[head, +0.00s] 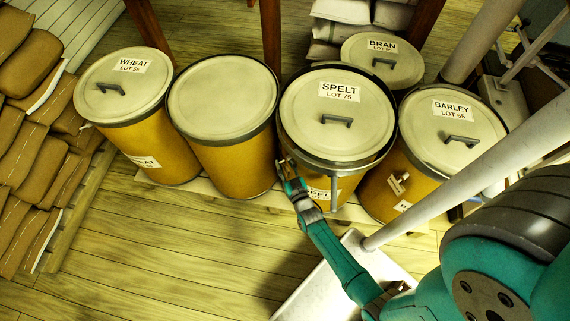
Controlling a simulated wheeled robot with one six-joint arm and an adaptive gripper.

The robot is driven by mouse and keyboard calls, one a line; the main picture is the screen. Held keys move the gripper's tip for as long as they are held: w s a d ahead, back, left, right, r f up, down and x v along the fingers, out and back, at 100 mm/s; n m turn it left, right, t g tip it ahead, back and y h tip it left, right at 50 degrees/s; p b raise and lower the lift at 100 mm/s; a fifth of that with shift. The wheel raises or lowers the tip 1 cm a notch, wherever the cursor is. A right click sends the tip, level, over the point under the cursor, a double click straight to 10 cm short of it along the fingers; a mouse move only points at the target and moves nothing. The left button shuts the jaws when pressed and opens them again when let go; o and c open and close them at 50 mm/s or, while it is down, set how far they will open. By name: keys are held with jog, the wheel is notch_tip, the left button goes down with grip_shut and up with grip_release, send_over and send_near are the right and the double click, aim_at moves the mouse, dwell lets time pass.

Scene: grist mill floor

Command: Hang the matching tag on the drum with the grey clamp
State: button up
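The drum labelled SPELT LOT 75 (352,112) stands right of centre, with a grey band around its rim and a grey lever-like piece (334,192) hanging down its front. This looks like the grey clamp. My gripper (287,172) is at the left front of this drum, close to its rim; contact cannot be told. Its fingers are too small and dark to show whether they are open or hold anything. No loose tag can be made out. A small pale piece (398,184), perhaps a tag or latch, is on the front of the BARLEY LOT 65 drum (375,193).
A WHEAT LOT 56 drum (165,152), a drum with a bare lid (222,100) and a BRAN drum (383,60) stand around it. Brown sacks (35,130) are piled at left. Wooden posts (271,35) rise behind. The plank floor (170,255) in front is clear.

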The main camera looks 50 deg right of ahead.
jog(key=shift+s, duration=0.15)
jog(key=v, duration=1.1)
jog(key=shift+s, duration=0.4)
jog(key=shift+a, duration=0.15)
jog(key=s+a+r+n+y, duration=0.3)
jog(key=s+a+r+y, duration=0.2)
jog(key=s+a+r, duration=0.5)
jog(key=s+a+r+n+y, duration=0.1)
jog(key=s+r, duration=0.3)
jog(key=r, duration=0.6)
jog(key=s+a+r+g+y, duration=0.1)
jog(key=s+r, duration=0.4)
jog(key=r, duration=0.5)
jog(key=shift+s+r+n+g, duration=0.2)
jog(key=shift+s+n+g, duration=0.1)
jog(key=shift+s+n, duration=0.1)
jog(key=shift+d, duration=0.15)
